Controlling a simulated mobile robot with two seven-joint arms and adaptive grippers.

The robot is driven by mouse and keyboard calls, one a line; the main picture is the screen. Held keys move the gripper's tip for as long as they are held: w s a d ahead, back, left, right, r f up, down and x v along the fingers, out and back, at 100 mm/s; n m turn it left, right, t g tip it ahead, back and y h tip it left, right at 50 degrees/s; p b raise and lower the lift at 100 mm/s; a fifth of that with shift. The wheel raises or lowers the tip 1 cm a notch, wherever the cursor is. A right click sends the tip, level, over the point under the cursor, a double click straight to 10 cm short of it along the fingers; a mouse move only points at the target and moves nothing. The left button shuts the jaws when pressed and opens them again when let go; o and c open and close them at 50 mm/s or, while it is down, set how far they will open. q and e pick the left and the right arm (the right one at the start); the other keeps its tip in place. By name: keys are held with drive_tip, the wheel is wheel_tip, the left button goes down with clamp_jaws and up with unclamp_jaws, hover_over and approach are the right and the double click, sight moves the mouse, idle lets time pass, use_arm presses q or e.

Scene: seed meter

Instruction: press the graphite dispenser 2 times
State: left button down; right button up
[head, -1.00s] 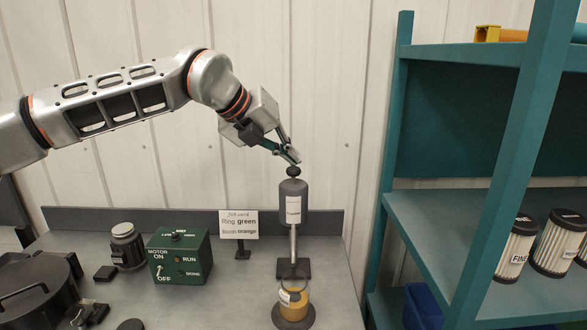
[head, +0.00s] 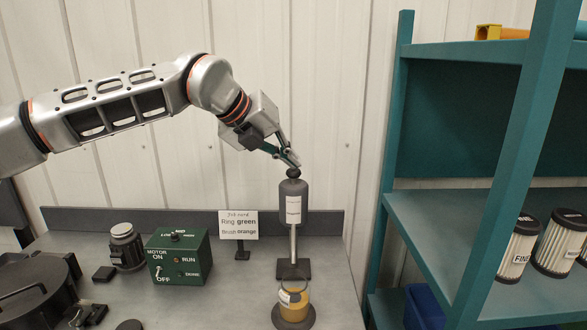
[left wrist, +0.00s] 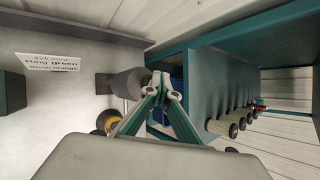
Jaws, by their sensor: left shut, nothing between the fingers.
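The graphite dispenser (head: 293,201) is a dark grey cylinder with a white label and a black round knob (head: 293,173) on top, standing upright on a thin post. My left gripper (head: 293,162) is shut and empty, its fingertips right at the top of the knob; they look to be touching it. In the left wrist view, the shut fingertips (left wrist: 163,80) are in front of the grey dispenser body (left wrist: 128,84), and the knob is hidden there. My right gripper is not in view.
A yellow pot (head: 294,306) stands below the dispenser. A job card (head: 238,225) reads ring green, brush orange. A green motor box (head: 179,257) stands left, near a small grey motor (head: 127,247). A teal shelf (head: 400,150) with several filters bounds the right side.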

sight(291, 171)
use_arm(q)
drive_tip(key=shift+f, duration=0.65)
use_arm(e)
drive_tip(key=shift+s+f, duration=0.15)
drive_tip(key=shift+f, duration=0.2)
use_arm(q)
drive_tip(key=shift+r, duration=0.15)
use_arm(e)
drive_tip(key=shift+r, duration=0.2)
use_arm(q)
drive_tip(key=shift+r+p, duration=0.6)
drive_tip(key=shift+r, duration=0.7)
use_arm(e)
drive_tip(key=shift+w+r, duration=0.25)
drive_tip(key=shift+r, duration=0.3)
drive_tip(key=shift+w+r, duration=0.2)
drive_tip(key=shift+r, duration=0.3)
use_arm(q)
wheel_tip(291, 171, up, 2)
drive_tip(key=shift+r+p, duration=0.1)
drive_tip(key=shift+p, duration=0.55)
drive_tip(key=shift+r+p, duration=0.95)
drive_tip(key=shift+r, duration=0.5)
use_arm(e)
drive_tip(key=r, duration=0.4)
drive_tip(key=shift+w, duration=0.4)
use_arm(q)
drive_tip(key=shift+f, duration=0.1)
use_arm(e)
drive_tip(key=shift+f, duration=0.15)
